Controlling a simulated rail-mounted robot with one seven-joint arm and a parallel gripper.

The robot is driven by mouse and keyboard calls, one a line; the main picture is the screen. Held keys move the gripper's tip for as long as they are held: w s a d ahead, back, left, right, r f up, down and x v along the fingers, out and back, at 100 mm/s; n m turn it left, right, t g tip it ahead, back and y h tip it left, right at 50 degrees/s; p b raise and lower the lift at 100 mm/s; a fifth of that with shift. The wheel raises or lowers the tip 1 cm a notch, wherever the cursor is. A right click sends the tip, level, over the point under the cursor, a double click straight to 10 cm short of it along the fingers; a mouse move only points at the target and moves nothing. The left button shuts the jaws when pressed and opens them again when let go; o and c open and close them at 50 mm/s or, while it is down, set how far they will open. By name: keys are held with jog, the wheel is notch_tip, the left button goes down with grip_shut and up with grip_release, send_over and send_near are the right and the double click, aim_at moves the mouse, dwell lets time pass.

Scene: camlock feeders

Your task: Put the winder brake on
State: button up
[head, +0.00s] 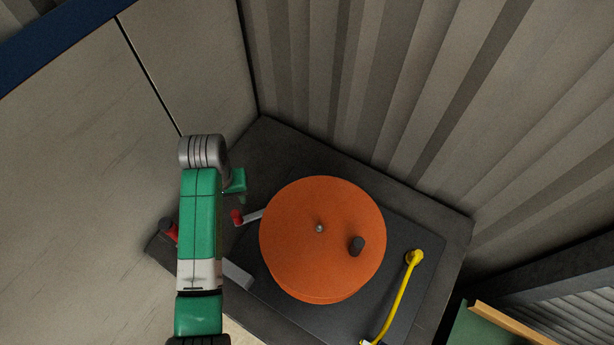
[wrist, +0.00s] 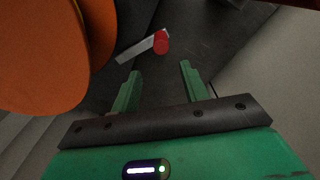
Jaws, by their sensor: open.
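The winder is a large orange disc (head: 315,240) with a dark knob (head: 357,246) on its face, set on a dark plate. A short pale lever with a red tip (head: 237,217) sticks out from the disc's left side, and I take it as the brake. In the wrist view the red tip (wrist: 161,43) is just beyond my fingertips, roughly between their lines. My gripper (wrist: 160,68) is open and empty, with both green fingers apart. In the head view my gripper (head: 236,183) is partly hidden by my arm, close above the red tip.
A yellow curved lever (head: 401,290) stands right of the disc. Another red piece with a dark end (head: 169,230) shows at the dark table's left edge, partly behind my arm. A corrugated wall (head: 400,90) and a pale panel (head: 80,180) enclose the table.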

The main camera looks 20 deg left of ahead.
aim_at(235, 214)
jog(key=shift+w+f+g, duration=0.1)
jog(key=shift+f+g, duration=0.2)
jog(key=shift+f, duration=0.4)
jog(key=shift+s, duration=0.3)
jog(key=f, duration=0.2)
jog(key=f+b, duration=0.1)
jog(key=f, duration=0.3)
jog(key=shift+s+a+f+b, duration=0.1)
jog(key=shift+s+f+b, duration=0.2)
jog(key=shift+b, duration=0.1)
jog(key=shift+w+f, duration=0.1)
jog(key=shift+f, duration=0.55)
grip_shut()
